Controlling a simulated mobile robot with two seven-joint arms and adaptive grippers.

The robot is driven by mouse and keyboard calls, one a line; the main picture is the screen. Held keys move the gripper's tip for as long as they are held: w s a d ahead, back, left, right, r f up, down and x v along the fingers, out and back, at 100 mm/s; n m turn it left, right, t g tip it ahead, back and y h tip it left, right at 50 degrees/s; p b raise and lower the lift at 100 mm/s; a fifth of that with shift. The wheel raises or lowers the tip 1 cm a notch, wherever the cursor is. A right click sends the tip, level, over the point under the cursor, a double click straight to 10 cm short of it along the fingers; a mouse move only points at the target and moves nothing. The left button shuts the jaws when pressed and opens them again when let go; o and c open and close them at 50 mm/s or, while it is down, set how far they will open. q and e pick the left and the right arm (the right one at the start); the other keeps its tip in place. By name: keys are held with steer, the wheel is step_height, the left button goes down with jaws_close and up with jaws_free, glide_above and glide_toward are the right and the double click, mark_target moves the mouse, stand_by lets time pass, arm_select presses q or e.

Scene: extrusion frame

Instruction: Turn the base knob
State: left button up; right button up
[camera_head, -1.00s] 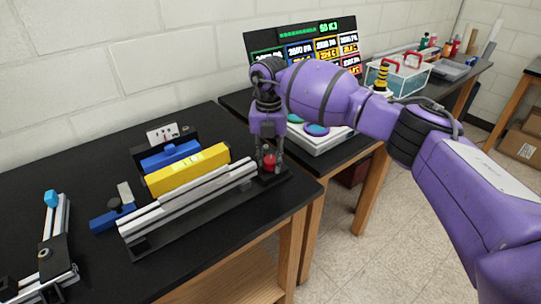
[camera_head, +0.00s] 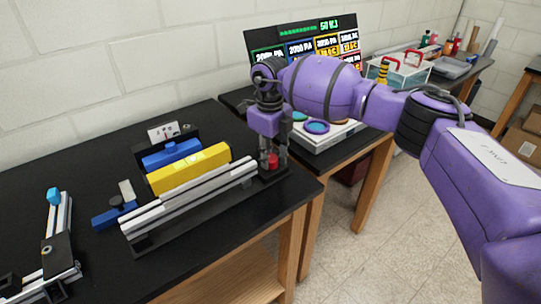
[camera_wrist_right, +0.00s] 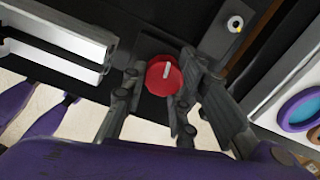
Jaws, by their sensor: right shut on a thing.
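The red base knob (camera_head: 272,161) sits at the right end of the black base (camera_head: 140,243) that carries the light metal extrusion rails (camera_head: 190,201). In the right wrist view the round knob (camera_wrist_right: 163,78) has a white pointer mark on its top. My right gripper (camera_head: 271,158) points down over it, with its fingers shut on the knob. In the right wrist view the fingers (camera_wrist_right: 158,85) lie on either side of it. Part of the knob is hidden behind a finger in the head view. My left gripper is not in view.
A yellow block (camera_head: 188,169) and a blue block (camera_head: 172,154) stand just behind the rails. A second rail fixture (camera_head: 55,245) is at the left. A white device with round pads (camera_head: 325,139) and a display board (camera_head: 318,42) stand behind the gripper at the right.

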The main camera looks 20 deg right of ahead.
steer(key=n, duration=0.4)
steer(key=shift+s+a+f, duration=0.2)
steer(key=shift+s+a, duration=0.05)
steer(key=shift+a, duration=0.1)
steer(key=n, duration=0.2)
steer(key=n+b, duration=0.1)
steer(key=n, duration=0.1)
steer(key=shift+s+d+f+n, duration=0.1)
steer(key=shift+d+n, duration=0.1)
steer(key=shift+n, duration=0.1)
steer(key=n, duration=0.4)
steer(key=shift+s+d+f+b, duration=0.1)
steer(key=shift+d+b, duration=0.1)
steer(key=shift+b, duration=0.2)
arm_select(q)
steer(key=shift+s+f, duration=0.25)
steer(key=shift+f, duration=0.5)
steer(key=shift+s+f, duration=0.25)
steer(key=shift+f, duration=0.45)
arm_select(e)
steer(key=shift+d+n, duration=0.15)
steer(key=shift+n, duration=1.25)
arm_select(q)
steer(key=shift+b, duration=0.3)
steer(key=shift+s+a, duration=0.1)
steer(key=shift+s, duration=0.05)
arm_select(e)
steer(key=o, duration=1)
steer(key=shift+s+d, duration=0.1)
steer(key=shift+r, duration=0.2)
